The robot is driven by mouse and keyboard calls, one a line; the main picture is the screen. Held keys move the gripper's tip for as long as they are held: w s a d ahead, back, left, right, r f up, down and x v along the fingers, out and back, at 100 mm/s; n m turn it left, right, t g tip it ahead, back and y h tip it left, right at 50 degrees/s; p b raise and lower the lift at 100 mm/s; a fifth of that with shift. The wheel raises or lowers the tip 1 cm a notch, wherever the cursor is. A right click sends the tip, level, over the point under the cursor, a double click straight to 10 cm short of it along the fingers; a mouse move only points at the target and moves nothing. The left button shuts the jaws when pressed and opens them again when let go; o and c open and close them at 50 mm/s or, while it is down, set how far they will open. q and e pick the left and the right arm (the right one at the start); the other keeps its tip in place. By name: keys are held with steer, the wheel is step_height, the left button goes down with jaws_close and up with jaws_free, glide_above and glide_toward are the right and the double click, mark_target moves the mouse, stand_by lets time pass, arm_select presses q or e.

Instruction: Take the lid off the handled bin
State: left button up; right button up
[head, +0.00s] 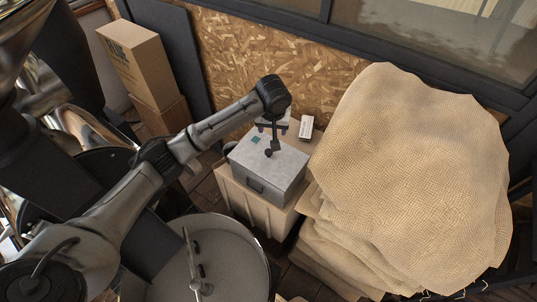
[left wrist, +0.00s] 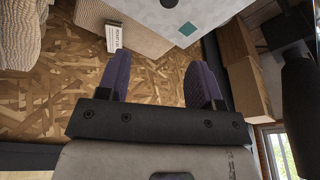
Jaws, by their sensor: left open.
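The handled bin (head: 250,186) is a grey box with a dark handle on its front face. Its pale grey lid (head: 290,162) is on top, with a dark knob (head: 268,153) and a small teal patch. In the left wrist view the lid (left wrist: 215,10) shows at the top edge, with the knob (left wrist: 169,3) partly cut off. My left gripper (head: 273,128) is above the far side of the lid. In the left wrist view its purple fingers (left wrist: 158,78) are spread, with nothing between them. My right gripper is not in view.
The bin stands on a tan box (head: 232,192). A small white labelled carton (head: 306,127) is behind it. A large heap of burlap sacks (head: 410,170) rises close on the right. A chipboard wall (head: 240,50) is behind; a round metal pan (head: 230,265) is in front.

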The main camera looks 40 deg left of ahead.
mark_target(269, 151)
arm_select(q)
steer(key=f+n, duration=0.1)
steer(key=f, duration=0.4)
steer(key=a+f+n+p, duration=0.1)
steer(key=f, duration=0.3)
steer(key=a+f+n, duration=0.1)
steer(key=f, duration=0.4)
steer(key=shift+w+f+g, duration=0.25)
steer(key=shift+f+g, duration=0.1)
steer(key=shift+g, duration=0.05)
steer(key=shift+c, duration=0.2)
steer(key=c, duration=1.1)
